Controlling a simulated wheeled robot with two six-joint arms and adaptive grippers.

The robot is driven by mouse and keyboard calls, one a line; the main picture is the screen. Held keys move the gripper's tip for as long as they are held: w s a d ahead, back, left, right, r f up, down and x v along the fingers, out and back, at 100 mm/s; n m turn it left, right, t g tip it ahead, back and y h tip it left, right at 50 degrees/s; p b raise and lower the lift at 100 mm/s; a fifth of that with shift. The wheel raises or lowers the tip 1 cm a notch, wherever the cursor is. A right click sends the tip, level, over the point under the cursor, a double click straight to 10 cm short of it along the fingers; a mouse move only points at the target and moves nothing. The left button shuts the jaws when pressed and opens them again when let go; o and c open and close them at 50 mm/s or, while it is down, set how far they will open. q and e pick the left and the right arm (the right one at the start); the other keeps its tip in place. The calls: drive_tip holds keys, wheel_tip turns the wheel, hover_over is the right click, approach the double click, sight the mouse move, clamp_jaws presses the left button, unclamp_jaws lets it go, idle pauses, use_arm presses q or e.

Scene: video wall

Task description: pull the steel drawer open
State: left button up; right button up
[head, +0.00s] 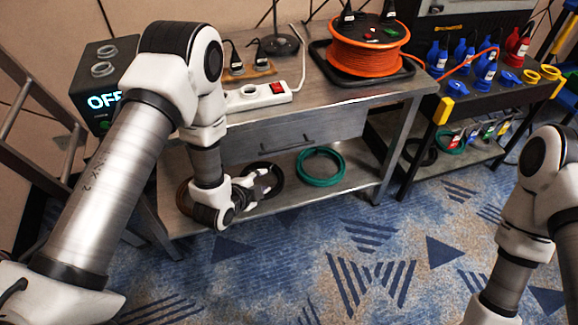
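The steel drawer (325,131) sits under the top of the steel workbench (330,99) and looks closed, its front about flush with the bench. Its dark bar handle (288,147) runs across the middle of the front. My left gripper (270,178) is below and a little left of the handle, apart from it, in front of the lower shelf. Its fingers are small and dark against a black coil, so I cannot tell whether they are open. My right arm (530,215) is at the right edge; its gripper is out of view.
An orange cable reel (367,55) in a black tray and a white power strip (258,97) stand on the bench. A green cable coil (320,167) lies on the lower shelf. A second bench (490,103) with plugs stands right. The carpet (370,255) in front is clear.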

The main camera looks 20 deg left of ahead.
sight(288, 148)
use_arm(q)
drive_tip(key=w+f+m+t+b, duration=0.1)
drive_tip(key=w+b, duration=0.3)
drive_tip(key=w, duration=0.1)
drive_tip(key=w+d+f+m+t+b, duration=0.1)
drive_tip(key=w+t+b, duration=0.1)
drive_tip(key=w+b, duration=0.2)
drive_tip(key=w+d+f+m+t+h+b, duration=0.1)
drive_tip(key=w+b, duration=0.4)
drive_tip(key=w, duration=0.3)
drive_tip(key=shift+d+f+m+t, duration=0.1)
drive_tip(key=shift+d+m+t, duration=0.1)
drive_tip(key=shift+m+t, duration=0.1)
clamp_jaws()
use_arm(e)
wheel_tip(288, 148, down, 17)
